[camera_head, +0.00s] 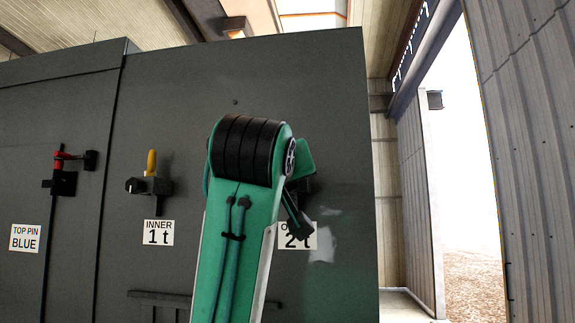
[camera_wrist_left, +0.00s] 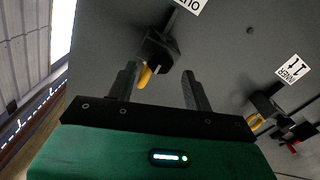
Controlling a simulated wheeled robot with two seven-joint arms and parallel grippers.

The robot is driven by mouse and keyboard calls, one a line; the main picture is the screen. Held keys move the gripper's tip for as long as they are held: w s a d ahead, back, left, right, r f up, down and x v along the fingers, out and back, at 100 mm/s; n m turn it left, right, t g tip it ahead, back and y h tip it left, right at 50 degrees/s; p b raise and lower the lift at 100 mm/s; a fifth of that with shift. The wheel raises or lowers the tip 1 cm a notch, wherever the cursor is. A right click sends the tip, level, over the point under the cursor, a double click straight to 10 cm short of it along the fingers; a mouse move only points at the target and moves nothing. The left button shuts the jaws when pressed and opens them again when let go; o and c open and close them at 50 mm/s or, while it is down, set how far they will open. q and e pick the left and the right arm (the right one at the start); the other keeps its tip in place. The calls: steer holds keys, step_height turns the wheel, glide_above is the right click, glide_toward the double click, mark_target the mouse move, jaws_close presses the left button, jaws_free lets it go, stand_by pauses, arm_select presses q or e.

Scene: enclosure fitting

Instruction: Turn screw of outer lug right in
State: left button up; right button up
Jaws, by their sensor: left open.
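The outer lug (camera_wrist_left: 160,48) is a dark block on the grey panel, with a yellow screw handle (camera_wrist_left: 145,77), below part of a white label in the left wrist view. My left gripper (camera_wrist_left: 158,72) is open. Its two dark fingers point toward the lug, and the yellow handle appears between them, closer to the left finger in the picture. I cannot tell whether they touch. In the head view my green left arm covers the lug; only part of its "2 t" label (camera_head: 297,236) shows. My right gripper is not in view.
The inner lug (camera_head: 149,186), with an upright yellow handle, sits above the "INNER 1 t" label (camera_head: 158,232). A red-handled pin fitting (camera_head: 64,172) is farther left, above a "TOP PIN BLUE" label (camera_head: 25,238). A bar (camera_head: 160,299) runs low on the panel. An open doorway is at right.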

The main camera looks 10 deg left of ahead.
arm_select(q)
steer(key=shift+w+p, duration=0.7)
steer(key=shift+w, duration=1.1)
steer(key=shift+c, duration=0.4)
steer(key=c, duration=0.9)
